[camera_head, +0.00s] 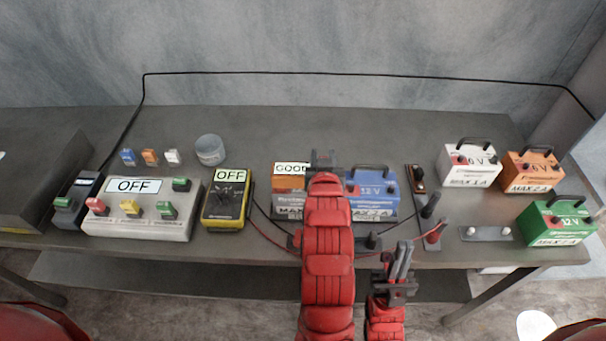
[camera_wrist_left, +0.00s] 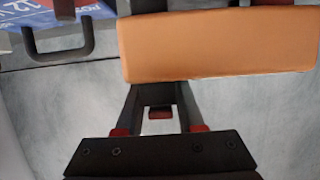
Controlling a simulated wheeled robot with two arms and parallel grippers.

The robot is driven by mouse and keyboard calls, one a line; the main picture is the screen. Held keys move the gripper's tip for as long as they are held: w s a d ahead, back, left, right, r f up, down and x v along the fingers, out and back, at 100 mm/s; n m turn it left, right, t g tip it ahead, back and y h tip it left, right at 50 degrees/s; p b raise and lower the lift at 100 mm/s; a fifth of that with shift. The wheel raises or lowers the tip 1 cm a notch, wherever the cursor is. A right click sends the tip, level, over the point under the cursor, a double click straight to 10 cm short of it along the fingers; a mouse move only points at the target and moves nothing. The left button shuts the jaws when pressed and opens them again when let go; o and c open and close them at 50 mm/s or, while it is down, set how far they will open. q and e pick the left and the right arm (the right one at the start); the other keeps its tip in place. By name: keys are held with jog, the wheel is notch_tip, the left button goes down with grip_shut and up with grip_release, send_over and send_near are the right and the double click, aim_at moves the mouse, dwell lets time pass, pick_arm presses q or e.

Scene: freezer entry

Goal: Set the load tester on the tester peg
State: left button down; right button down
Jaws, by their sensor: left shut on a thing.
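The load tester (camera_head: 291,169) appears to be the orange box with a GOOD display, in front of the wall and over a grey battery (camera_head: 288,201). My left gripper (camera_head: 326,162) is shut on it at its right side; the fingers are mostly hidden in the head view. In the left wrist view the orange box (camera_wrist_left: 215,48) fills the area beyond the fingertips. I cannot tell whether it touches the battery. My right gripper (camera_head: 399,262) is low in front of the bench, empty, its finger gap unclear. I cannot pick out the tester peg with certainty; a dark plate (camera_head: 416,187) with a small post stands right of the blue battery.
A blue 12 V battery (camera_head: 375,190) stands close right of my left gripper. White (camera_head: 470,163), orange (camera_head: 531,170) and green (camera_head: 557,221) batteries are at right. A yellow meter (camera_head: 227,205) and switch box (camera_head: 137,222), both reading OFF, are at left. Cables cross the front.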

pick_arm(q)
jog(key=shift+r, duration=0.15)
notch_tip(320, 180, up, 14)
jog(key=b, duration=0.1)
dwell(1.5)
